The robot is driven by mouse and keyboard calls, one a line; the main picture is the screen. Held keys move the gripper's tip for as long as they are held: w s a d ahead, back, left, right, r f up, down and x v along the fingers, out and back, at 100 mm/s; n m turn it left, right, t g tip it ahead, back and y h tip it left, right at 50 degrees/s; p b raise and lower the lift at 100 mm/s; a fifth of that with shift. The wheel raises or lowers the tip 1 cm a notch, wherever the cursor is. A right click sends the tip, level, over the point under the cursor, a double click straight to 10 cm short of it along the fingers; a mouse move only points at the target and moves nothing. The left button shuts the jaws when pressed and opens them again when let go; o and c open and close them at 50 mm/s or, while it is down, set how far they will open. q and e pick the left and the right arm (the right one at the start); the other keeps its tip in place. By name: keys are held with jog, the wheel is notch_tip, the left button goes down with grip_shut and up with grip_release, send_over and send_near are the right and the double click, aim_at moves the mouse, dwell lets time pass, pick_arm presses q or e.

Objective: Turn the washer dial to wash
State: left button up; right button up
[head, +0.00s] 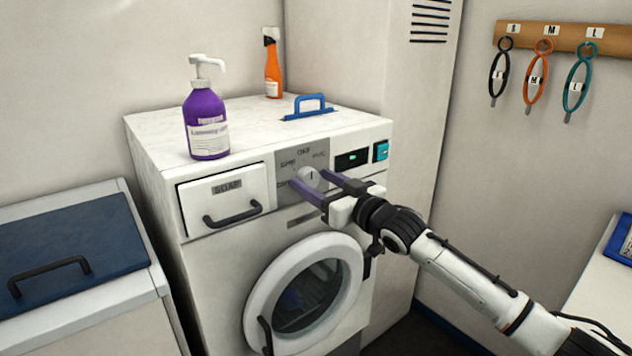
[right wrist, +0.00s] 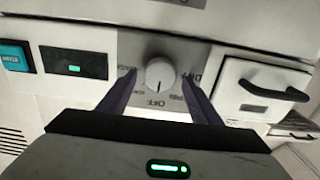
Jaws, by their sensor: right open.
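The washer dial (head: 308,175) is a round pale knob on a grey panel (head: 290,158) at the washer's upper front. In the right wrist view the dial (right wrist: 160,73) shows its dark mark toward the OFF label, in that picture's downward direction. Several labels ring it; most are too small to read surely. My right gripper (head: 311,178) is open, its two purple fingers reaching to either side of the dial. In the right wrist view the fingers flank the knob with visible gaps. My left gripper is not in view.
The washer top holds a purple pump bottle (head: 207,122), an orange spray bottle (head: 272,68) and a blue-handled tool (head: 308,107). A soap drawer (head: 222,197) is left of the dial; a small display (head: 352,159) and teal button (head: 381,151) are right. The round door (head: 262,300) is below.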

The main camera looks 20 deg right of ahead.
jog(key=shift+w, duration=0.1)
jog(key=c, duration=1)
